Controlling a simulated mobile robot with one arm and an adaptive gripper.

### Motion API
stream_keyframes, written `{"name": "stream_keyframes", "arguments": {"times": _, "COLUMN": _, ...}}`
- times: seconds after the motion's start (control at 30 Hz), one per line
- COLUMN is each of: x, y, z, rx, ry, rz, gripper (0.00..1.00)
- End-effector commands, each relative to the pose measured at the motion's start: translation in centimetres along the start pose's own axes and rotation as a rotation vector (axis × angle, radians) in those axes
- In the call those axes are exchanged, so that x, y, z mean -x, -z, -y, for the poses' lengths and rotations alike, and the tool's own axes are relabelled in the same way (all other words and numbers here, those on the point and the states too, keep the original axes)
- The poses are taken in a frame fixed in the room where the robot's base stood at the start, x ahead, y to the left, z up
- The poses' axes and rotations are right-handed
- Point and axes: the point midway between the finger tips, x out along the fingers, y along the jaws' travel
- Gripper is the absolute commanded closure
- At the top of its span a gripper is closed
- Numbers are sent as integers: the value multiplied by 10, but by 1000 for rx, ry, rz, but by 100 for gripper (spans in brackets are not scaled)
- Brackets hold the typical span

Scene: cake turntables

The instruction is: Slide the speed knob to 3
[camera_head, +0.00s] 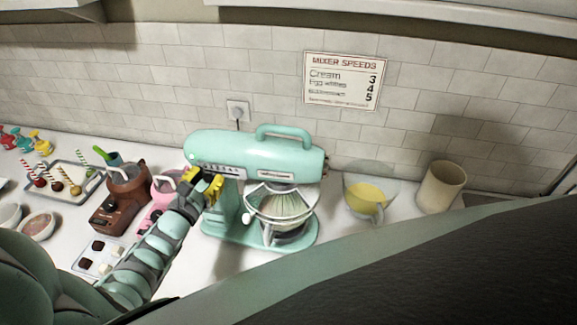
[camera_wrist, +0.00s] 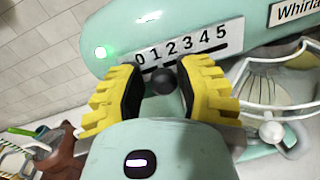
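The teal stand mixer (camera_head: 255,155) stands on the counter against the wall. The wrist view shows its white speed scale (camera_wrist: 182,44), marked 0 to 5, with a dark slot under the numbers. The round dark speed knob (camera_wrist: 163,81) sticks out below the low end of the scale, near 0 and 1; its exact setting is hard to read. My gripper (camera_wrist: 163,88) has its yellow fingers spread on either side of the knob, with a gap on the left and a narrower one on the right. In the head view my gripper (camera_head: 204,188) is at the mixer's left end and hides the knob.
A whisk and bowl (camera_head: 280,212) hang under the mixer head. A glass jug (camera_head: 368,195) stands to the right, and a brown machine (camera_head: 122,200) to the left. A wall sign (camera_head: 343,80) lists mixer speeds, Cream 3.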

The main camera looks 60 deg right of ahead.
Motion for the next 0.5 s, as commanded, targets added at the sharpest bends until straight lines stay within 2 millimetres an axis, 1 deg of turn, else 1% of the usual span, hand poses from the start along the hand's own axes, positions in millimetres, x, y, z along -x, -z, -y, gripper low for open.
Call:
{"name": "stream_keyframes", "arguments": {"times": 0.03, "x": 0, "y": 0, "z": 0, "rx": 0, "ry": 0, "rz": 0, "gripper": 62}}
{"name": "stream_keyframes", "arguments": {"times": 0.2, "x": 0, "y": 0, "z": 0, "rx": 0, "ry": 0, "rz": -1, "gripper": 46}}
{"name": "stream_keyframes", "arguments": {"times": 0.5, "x": 2, "y": 1, "z": -1, "rx": 0, "ry": -1, "rz": -2, "gripper": 46}}
